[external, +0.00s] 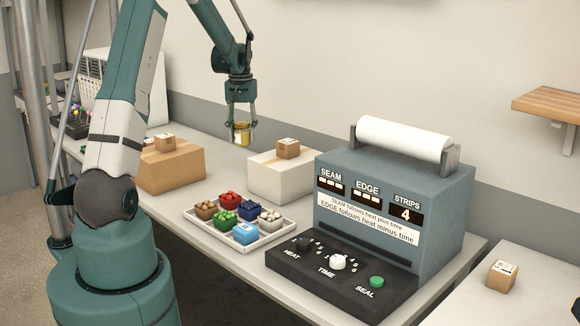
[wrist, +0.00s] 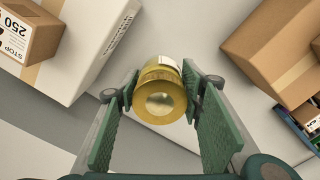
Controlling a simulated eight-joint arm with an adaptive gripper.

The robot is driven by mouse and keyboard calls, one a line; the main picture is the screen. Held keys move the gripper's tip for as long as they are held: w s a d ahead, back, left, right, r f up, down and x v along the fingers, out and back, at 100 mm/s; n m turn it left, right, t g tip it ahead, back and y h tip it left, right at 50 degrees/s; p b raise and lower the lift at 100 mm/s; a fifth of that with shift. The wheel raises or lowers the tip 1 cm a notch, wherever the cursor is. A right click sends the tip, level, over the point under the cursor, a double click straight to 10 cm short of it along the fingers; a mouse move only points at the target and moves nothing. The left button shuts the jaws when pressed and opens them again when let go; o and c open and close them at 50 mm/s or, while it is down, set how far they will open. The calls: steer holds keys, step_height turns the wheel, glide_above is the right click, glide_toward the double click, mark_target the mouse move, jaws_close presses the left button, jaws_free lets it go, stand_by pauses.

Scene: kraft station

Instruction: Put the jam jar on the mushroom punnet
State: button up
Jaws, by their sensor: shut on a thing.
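My gripper (external: 241,122) is shut on a jar with a gold lid, the jam jar (external: 242,136), and holds it in the air above the bench. In the wrist view the jar (wrist: 162,92) sits between the two green finger pads, lid toward the camera. Small punnets stand on a white tray (external: 243,249), below the jar in the picture. Red, green and blue items fill others.
A white carton (external: 280,180) with a small box (external: 288,149) on top stands right of the jar. A brown carton (external: 170,168) stands to the left. A grey sealing machine (external: 390,220) takes up the right of the bench. Bare bench shows around the tray.

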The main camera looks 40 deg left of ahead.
steer(key=s+d+r+m+p, duration=0.15)
steer(key=s+d, duration=0.25)
steer(key=d, duration=0.7)
steer(key=s+d+m, duration=0.3)
steer(key=d, duration=0.7)
steer(key=m, duration=0.5)
glide_above(270, 215)
steer(key=shift+p, duration=0.45)
steer(key=shift+f, duration=0.2)
steer(key=shift+w+f, duration=0.1)
steer(key=shift+f, duration=2.7)
steer(key=shift+f, duration=2.05)
steer(key=shift+f+b, duration=0.2)
steer(key=shift+b, duration=0.1)
